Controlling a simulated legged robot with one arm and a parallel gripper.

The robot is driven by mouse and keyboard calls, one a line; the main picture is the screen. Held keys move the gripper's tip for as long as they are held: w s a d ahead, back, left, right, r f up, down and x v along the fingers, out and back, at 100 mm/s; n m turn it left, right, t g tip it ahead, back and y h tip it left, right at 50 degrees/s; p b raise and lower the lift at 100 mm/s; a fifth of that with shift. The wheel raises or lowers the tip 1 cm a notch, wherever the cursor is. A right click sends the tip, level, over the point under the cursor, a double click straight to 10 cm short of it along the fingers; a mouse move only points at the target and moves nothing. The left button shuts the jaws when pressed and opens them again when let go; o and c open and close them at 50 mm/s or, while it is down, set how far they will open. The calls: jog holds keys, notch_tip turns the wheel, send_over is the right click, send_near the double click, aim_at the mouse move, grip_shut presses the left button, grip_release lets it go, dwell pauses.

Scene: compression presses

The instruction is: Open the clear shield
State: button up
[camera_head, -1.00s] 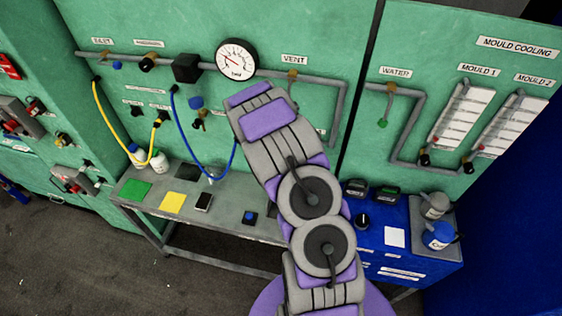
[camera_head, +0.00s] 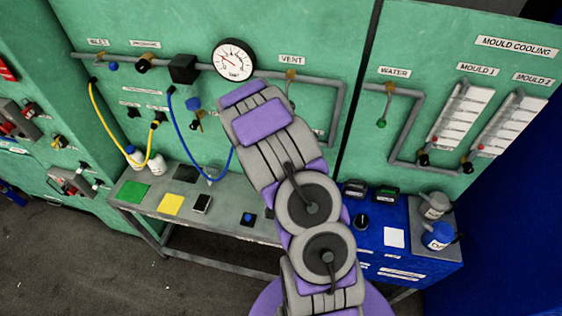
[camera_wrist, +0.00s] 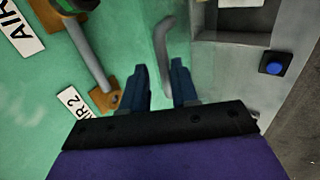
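My gripper (camera_wrist: 159,66) shows in the wrist view as two dark blue fingers with a clear gap between them. A grey curved bar (camera_wrist: 160,45) rises beyond the fingers, and its lower part shows in the gap. I cannot tell its depth, or whether it touches a finger or belongs to the shield. I cannot make out a clear shield in either view. In the head view my arm hides my gripper and part of the green panel behind it.
In the wrist view are a blue button (camera_wrist: 274,68), an AIR 2 label (camera_wrist: 70,101) and a grey pipe (camera_wrist: 90,55). In the head view, a gauge (camera_head: 234,60), a yellow hose (camera_head: 104,126) and a blue hose (camera_head: 186,140) are on the panel above a grey bench (camera_head: 150,208).

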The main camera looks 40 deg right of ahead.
jog(key=b+v, duration=0.2)
jog(key=v, duration=1.3)
jog(key=shift+s+a+r, duration=0.15)
jog(key=shift+a+r, duration=0.05)
jog(key=shift+a, duration=0.1)
jog(key=s+a+f+m+g+y+b, duration=0.2)
jog(key=s+a+f+m+g+b, duration=0.1)
jog(key=s+a+b, duration=0.7)
jog(key=s+a+f+m+g+y+b, duration=0.3)
jog(key=s+a+b, duration=0.7)
jog(key=s, duration=0.8)
jog(key=shift+s+a+f+m+y, duration=0.15)
jog(key=shift+a+f+m+y, duration=0.25)
jog(key=shift+a+m, duration=0.65)
